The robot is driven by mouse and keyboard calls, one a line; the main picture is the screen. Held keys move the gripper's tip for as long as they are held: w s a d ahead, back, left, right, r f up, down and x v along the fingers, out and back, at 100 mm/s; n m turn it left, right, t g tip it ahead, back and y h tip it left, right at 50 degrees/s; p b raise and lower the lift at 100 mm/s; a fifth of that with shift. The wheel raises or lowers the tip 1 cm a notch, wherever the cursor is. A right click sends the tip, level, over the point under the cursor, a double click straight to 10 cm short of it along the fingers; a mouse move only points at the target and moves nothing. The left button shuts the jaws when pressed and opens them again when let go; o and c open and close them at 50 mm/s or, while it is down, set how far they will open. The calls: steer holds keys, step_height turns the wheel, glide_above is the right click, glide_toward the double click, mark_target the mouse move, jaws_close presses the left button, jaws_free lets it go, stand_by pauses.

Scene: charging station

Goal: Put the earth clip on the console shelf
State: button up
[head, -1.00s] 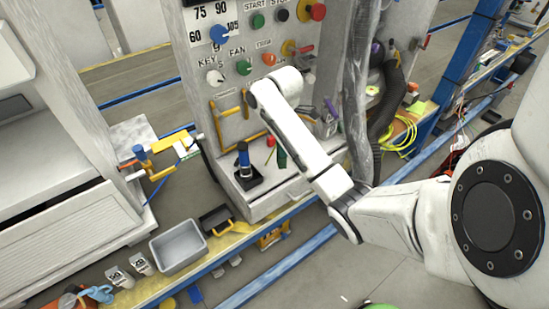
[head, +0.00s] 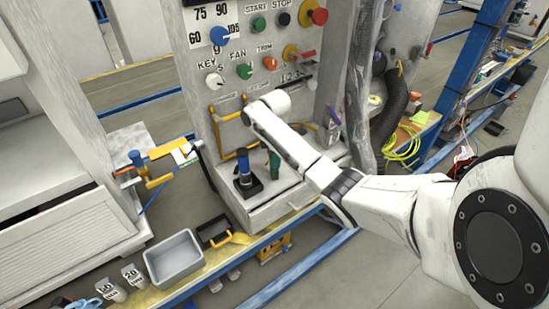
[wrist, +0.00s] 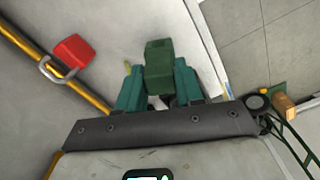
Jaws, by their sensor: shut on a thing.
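My gripper (wrist: 159,92) has teal fingers, shut on a dark green block (wrist: 160,65), which appears to be the earth clip. In the head view, green parts (head: 275,164) show below the end of my white arm, over the console's lower ledge. I cannot separate clip from fingers there. The console shelf (head: 266,206) is the pale ledge at the foot of the control panel. In the wrist view a pale grey surface (wrist: 115,35) lies beyond the clip. Whether the clip touches it is unclear.
A blue-topped lever (head: 244,168) stands on the ledge left of the gripper. A red padlock (wrist: 72,55) is by a yellow rail in the wrist view. A hanging hose (head: 392,95) is at right.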

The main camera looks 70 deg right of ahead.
steer(key=shift+f, duration=0.2)
steer(key=o, duration=1.1)
step_height(320, 180, up, 12)
steer(key=shift+r+p, duration=0.2)
steer(key=shift+p, duration=0.35)
